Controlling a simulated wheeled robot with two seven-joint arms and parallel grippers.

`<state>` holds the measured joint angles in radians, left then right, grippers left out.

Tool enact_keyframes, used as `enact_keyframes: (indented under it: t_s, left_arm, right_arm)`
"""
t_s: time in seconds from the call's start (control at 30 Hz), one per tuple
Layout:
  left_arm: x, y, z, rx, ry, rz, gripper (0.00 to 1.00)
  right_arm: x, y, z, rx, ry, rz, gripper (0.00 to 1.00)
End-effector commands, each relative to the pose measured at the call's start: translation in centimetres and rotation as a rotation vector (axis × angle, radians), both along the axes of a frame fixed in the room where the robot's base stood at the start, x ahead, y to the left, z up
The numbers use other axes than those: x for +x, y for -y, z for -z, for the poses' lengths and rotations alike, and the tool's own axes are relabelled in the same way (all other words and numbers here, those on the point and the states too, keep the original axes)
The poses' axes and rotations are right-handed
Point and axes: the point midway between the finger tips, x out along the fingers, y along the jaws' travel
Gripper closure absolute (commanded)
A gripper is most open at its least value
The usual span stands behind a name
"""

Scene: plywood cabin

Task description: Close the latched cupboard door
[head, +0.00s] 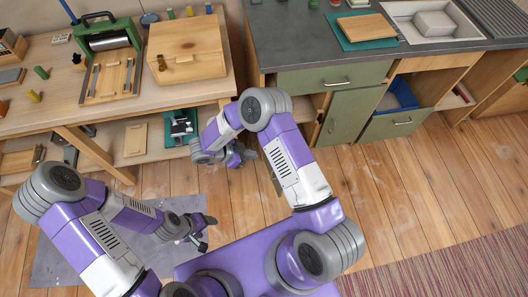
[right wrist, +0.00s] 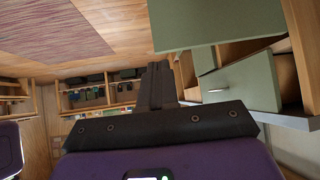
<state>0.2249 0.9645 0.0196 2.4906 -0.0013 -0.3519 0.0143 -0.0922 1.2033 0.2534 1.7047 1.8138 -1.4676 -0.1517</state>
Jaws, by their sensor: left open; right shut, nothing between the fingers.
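A green cupboard door (head: 350,116) with a small handle near its left edge is under the grey counter in the head view. It seems to stand ajar, with an open wooden interior showing to its left; its latch is too small to make out. In the right wrist view a large green panel (right wrist: 215,22) fills the top, but I cannot tell whether it is this door. My right gripper (head: 242,157) is shut and empty, left of the door and apart from it. Its closed fingers (right wrist: 157,85) show in the right wrist view. My left gripper (head: 205,233) is open and empty above the floor.
A green drawer (head: 400,123) with a blue bin (head: 404,94) stands pulled out right of the door. A closed green drawer (head: 330,78) is above it. The workbench (head: 140,97) is at the left. Wooden floor (head: 400,190) in front of the counter is clear.

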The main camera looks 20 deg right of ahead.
Motion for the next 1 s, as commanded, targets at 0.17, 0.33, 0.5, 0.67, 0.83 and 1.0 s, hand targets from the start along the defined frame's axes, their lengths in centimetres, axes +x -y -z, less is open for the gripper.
enact_keyframes:
  t_s: [0.17,0.33,0.5,0.67,0.83,1.0]
  left_arm:
    - [0.0,0.0,0.3,0.0,0.0,0.0,0.33]
    - [0.0,0.0,1.2,0.0,0.0,0.0,0.33]
    - [0.0,0.0,2.3,0.0,0.0,0.0,0.33]
    - [0.0,0.0,3.1,0.0,0.0,0.0,0.33]
    - [0.0,0.0,3.5,0.0,0.0,0.0,0.33]
    - [0.0,0.0,3.7,0.0,0.0,0.0,0.33]
  right_arm:
    - [-0.4,0.5,0.5,-0.008,-0.016,0.026,1.0]
    - [-0.6,2.6,2.6,-0.008,-0.016,0.021,1.0]
    - [-0.8,5.3,5.2,-0.007,-0.016,0.021,1.0]
    - [-0.9,7.8,6.8,-0.006,-0.013,0.021,1.0]
    - [-1.1,10.1,6.6,-0.005,-0.012,0.02,1.0]
    - [-1.1,11.0,6.5,-0.005,-0.01,0.018,1.0]
